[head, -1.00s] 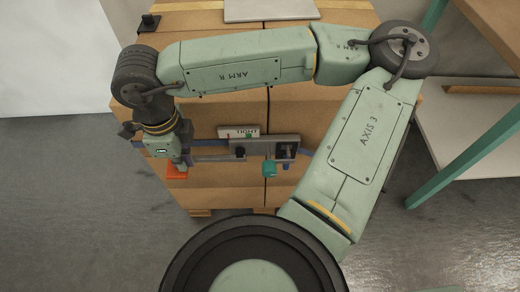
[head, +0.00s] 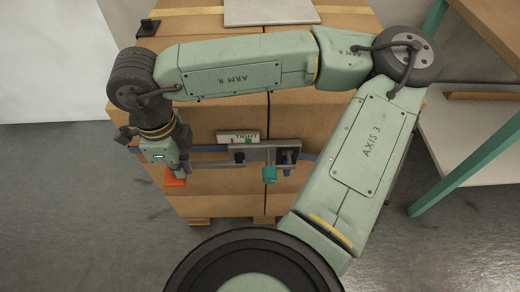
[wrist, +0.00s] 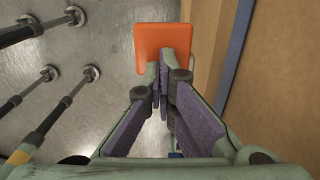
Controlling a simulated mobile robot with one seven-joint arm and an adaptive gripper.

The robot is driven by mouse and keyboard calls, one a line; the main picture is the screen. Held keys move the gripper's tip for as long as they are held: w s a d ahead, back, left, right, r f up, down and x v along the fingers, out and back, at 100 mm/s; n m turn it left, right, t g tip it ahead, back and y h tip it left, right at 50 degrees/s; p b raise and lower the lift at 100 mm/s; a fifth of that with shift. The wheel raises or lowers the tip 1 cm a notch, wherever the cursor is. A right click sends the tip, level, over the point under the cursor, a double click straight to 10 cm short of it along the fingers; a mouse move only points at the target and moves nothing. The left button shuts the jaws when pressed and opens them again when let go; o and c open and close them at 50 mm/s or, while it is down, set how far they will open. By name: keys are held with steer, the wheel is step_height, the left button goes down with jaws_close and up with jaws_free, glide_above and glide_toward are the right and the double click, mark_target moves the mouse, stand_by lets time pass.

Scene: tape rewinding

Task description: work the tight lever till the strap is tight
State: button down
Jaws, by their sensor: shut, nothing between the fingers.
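A grey strap tensioner (head: 265,152) sits on the front of the strapped cardboard boxes. A white plate marked TIGHT (head: 244,137), with small coloured marks, stands above it. A grey bar (head: 212,165) runs left from the tensioner towards an orange paddle (head: 176,182). The join between bar and paddle is hidden by my gripper. My gripper (head: 180,172) is at the paddle, left of the tensioner. In the wrist view its fingertips (wrist: 160,75) are shut and empty, in front of the orange paddle (wrist: 162,42). I cannot tell whether they touch it.
A blue strap (head: 208,149) runs across the boxes (head: 225,113). A teal tab (head: 269,174) and a small blue part (head: 287,172) hang below the tensioner. A shelf with teal legs (head: 460,160) stands at right. Grey floor (head: 70,190) is open at left.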

step_height(320, 180, up, 8)
steer(key=p, duration=0.3)
steer(key=shift+f, duration=0.15)
stand_by(0.4)
steer(key=shift+f+b, duration=5.15)
steer(key=shift+f, duration=0.05)
step_height(320, 180, up, 10)
steer(key=p, duration=0.6)
steer(key=shift+r, duration=0.25)
steer(key=shift+f, duration=0.15)
steer(key=shift+f+b, duration=4.75)
steer(key=shift+f, duration=0.3)
step_height(320, 180, up, 10)
steer(key=p, duration=0.6)
steer(key=shift+r+p, duration=0.2)
steer(key=shift+p, duration=0.2)
